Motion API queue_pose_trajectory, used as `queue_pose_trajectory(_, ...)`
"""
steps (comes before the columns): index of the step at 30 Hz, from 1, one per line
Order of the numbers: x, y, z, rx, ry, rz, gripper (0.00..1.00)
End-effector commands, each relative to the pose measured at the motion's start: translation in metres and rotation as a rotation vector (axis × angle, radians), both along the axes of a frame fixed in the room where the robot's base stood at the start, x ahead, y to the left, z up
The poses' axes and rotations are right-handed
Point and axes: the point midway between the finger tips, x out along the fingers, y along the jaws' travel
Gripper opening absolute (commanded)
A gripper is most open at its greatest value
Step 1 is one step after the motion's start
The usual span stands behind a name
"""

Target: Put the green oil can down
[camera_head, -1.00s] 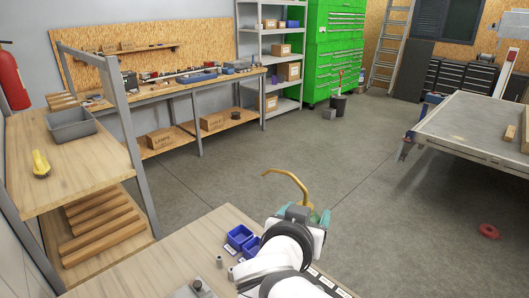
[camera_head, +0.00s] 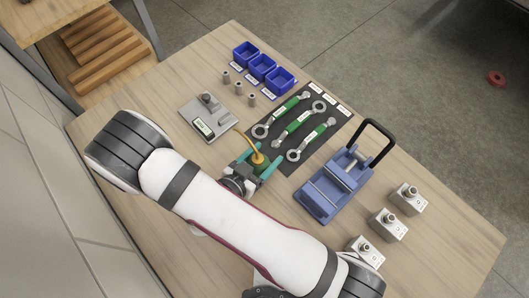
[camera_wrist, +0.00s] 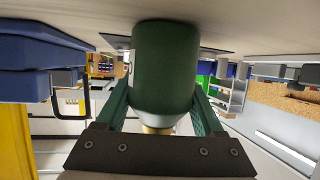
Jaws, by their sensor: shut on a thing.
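My gripper (camera_head: 257,172) is low over the wooden workbench, its teal fingers on both sides of the green oil can. In the head view little of the can (camera_head: 257,160) shows besides its brass spout; the arm and wrist hide the rest. In the wrist view, where the bench top is at the upper edge, the dark green can (camera_wrist: 165,70) stands between the two fingers, its brass part toward the palm. Its base is close to the bench top; I cannot tell whether it touches.
A grey plate fixture (camera_head: 208,118) is left, a blue vise-like fixture (camera_head: 330,188) right. Blue bins (camera_head: 262,67) stand at the back, grey metal blocks (camera_head: 388,224) at the right. Bare wood shows between them.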

Motion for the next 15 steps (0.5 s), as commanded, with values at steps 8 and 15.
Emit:
queue_pose_trajectory(8,0.0004,0.0002,-0.0015,0.001,-0.001,0.0,0.0)
queue_pose_trajectory(15,0.0004,0.0002,-0.0017,0.001,0.0,0.0,0.99)
